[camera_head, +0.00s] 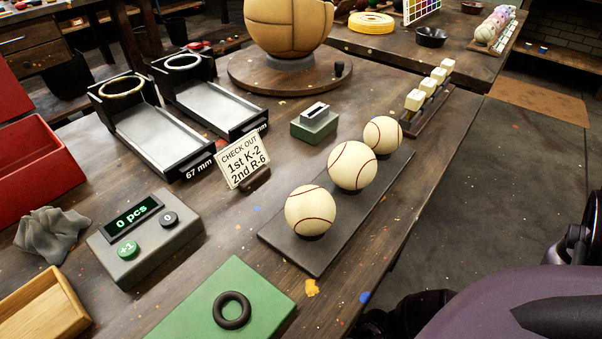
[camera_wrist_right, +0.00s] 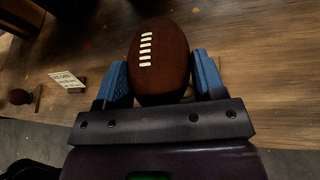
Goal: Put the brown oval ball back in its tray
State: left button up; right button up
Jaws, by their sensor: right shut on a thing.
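The brown oval ball (camera_wrist_right: 157,62), with white laces, is between the two blue fingers of my right gripper (camera_wrist_right: 160,78) in the right wrist view. The gripper is shut on it, with a finger on each side. The ball is not visible in the head view. A light wooden tray (camera_head: 70,318) is partly in the head view at the lower left; its visible inside is empty. I cannot tell which tray belongs to the ball. My left gripper is not in view.
A dark board (camera_head: 283,250) holds three white balls with red seams. A grey counter box (camera_head: 150,245) reads 0 pcs. A green mat (camera_head: 262,285) bears a black ring (camera_head: 231,322). A card (camera_head: 243,165) stands mid-table. A red box (camera_head: 32,165) is at left.

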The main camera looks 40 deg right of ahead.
jog(key=f, duration=0.1)
jog(key=f+b, duration=0.1)
jog(key=f, duration=0.2)
jog(key=shift+s, duration=0.3)
jog(key=shift+w+f+b, duration=0.1)
jog(key=shift+f+b, duration=0.3)
notch_tip(320, 180, down, 3)
jog(key=shift+f+b, duration=0.1)
jog(key=shift+b, duration=0.7)
jog(key=shift+f, duration=0.2)
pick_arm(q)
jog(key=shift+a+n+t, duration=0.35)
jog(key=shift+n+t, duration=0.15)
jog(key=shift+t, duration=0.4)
pick_arm(e)
jog(key=shift+w+r, duration=0.1)
jog(key=shift+w, duration=0.05)
jog(key=shift+f, duration=0.4)
jog(key=o, duration=1.1)
jog(key=shift+f, duration=0.1)
jog(key=shift+c, duration=0.2)
